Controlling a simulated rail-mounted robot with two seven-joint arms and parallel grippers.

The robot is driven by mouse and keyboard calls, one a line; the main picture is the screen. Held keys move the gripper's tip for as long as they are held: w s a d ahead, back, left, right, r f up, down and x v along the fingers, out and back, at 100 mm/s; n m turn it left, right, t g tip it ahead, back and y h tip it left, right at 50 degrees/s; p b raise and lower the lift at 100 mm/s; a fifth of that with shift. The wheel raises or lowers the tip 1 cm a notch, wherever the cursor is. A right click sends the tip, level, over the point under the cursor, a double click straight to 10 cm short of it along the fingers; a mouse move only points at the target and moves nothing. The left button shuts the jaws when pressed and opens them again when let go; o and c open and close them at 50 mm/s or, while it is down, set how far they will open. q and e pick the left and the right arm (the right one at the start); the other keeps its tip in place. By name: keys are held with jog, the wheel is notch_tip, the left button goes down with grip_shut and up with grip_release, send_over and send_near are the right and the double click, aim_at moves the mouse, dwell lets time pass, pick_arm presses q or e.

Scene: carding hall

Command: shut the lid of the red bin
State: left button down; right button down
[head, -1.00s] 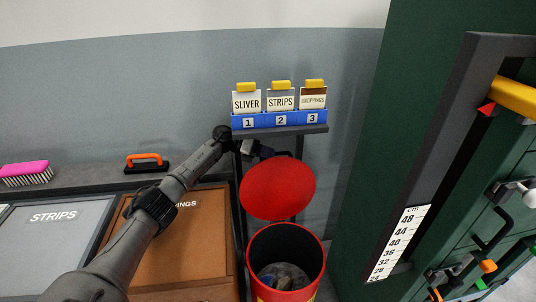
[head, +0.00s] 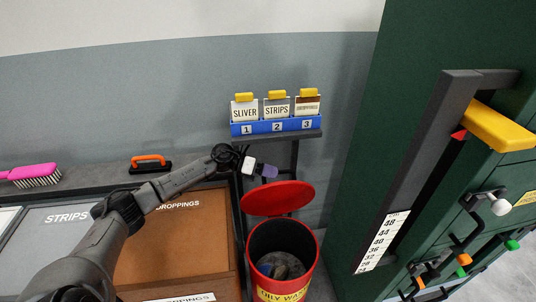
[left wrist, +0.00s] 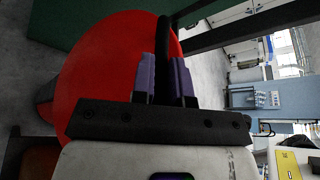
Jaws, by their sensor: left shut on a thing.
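The red bin (head: 290,287) stands below the shelf, its mouth open with dark waste inside. Its round red lid (head: 277,198) is raised and tilted at the back of the mouth. My left gripper (head: 268,171) is at the lid's upper edge, behind it. In the left wrist view the lid (left wrist: 105,70) fills the left half, and the purple fingers (left wrist: 166,75) are closed around a dark bar beside it, which looks like the lid's handle (left wrist: 163,40). Where the bar joins the lid is hidden. My right gripper is not in view.
A shelf (head: 310,134) with a blue numbered card holder (head: 277,126) is just above the gripper. A green cabinet (head: 400,170) with handles is at right. The counter (head: 90,187) at left carries a pink brush (head: 34,174) and an orange-handled brush (head: 150,163).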

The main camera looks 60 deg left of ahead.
pick_arm(q)
jog(key=shift+m, duration=0.3)
jog(key=d+p, duration=0.1)
jog(key=s+d, duration=0.1)
jog(key=d, duration=0.1)
jog(key=s+d+p, duration=0.1)
jog(key=shift+d+f+p, duration=0.15)
jog(key=shift+f+p, duration=0.15)
jog(key=shift+p, duration=0.05)
jog(key=shift+s+d+f+y+p, duration=0.3)
jog(key=shift+d+f, duration=0.05)
jog(key=shift+d, duration=0.2)
jog(key=c, duration=1.4)
grip_release()
jog(key=shift+s+a+r, duration=0.2)
jog(key=shift+s+a, duration=0.2)
jog(key=shift+s, duration=0.1)
jog(key=p, duration=0.2)
send_near(270, 187)
jog(key=shift+s+a+f, duration=0.35)
jog(key=shift+s, duration=0.25)
jog(key=shift+s+a+f, duration=0.35)
jog(key=shift+s, duration=0.3)
jog(key=shift+s+a+f, duration=0.3)
jog(key=shift+s+a, duration=0.05)
jog(key=shift+s, duration=0.25)
